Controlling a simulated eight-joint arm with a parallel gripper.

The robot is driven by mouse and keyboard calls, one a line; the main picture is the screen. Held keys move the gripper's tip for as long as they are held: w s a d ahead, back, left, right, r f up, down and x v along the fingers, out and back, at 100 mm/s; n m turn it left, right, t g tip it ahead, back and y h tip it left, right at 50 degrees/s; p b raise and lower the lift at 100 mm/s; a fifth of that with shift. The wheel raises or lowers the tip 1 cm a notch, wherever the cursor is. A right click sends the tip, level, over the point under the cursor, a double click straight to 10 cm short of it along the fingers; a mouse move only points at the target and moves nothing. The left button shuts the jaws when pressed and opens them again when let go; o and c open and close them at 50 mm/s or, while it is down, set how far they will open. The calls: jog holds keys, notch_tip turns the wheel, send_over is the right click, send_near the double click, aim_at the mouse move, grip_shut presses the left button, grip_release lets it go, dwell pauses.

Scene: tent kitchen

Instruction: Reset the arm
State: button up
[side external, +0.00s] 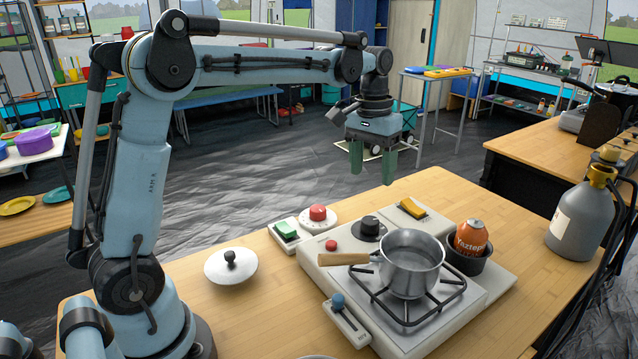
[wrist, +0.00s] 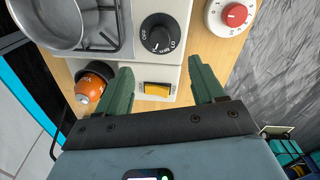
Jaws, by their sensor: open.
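My gripper (side external: 373,160) hangs in the air beyond the far edge of the table, above and behind the stove. Its green fingers point down. In the wrist view my gripper (wrist: 160,85) is open, with nothing between the fingers. A yellow rocker switch (wrist: 157,88) on the stove's panel shows below and between the fingertips, apart from them. My arm reaches across from the left, raised over the table.
A metal saucepan (side external: 410,253) with a wooden handle stands on the burner. An orange can (side external: 470,238) sits in a dark bowl (side external: 470,265). A white lid (side external: 231,267) lies at left. A grey gas bottle (side external: 580,222) stands at right. The air around my gripper is clear.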

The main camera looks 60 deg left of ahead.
aim_at(371, 220)
jog(key=f, duration=1.1)
jog(key=shift+w+d+f, duration=0.1)
jog(key=shift+d+f, duration=0.15)
jog(key=shift+d, duration=0.05)
jog(key=m, duration=0.3)
jog(key=shift+r+m, duration=0.1)
jog(key=shift+m, duration=0.3)
jog(key=m, duration=0.3)
jog(key=shift+m, duration=0.3)
jog(key=m, duration=0.6)
jog(key=shift+w+d+m+g, duration=0.1)
jog(key=shift+m+g, duration=0.2)
jog(key=shift+r, duration=0.45)
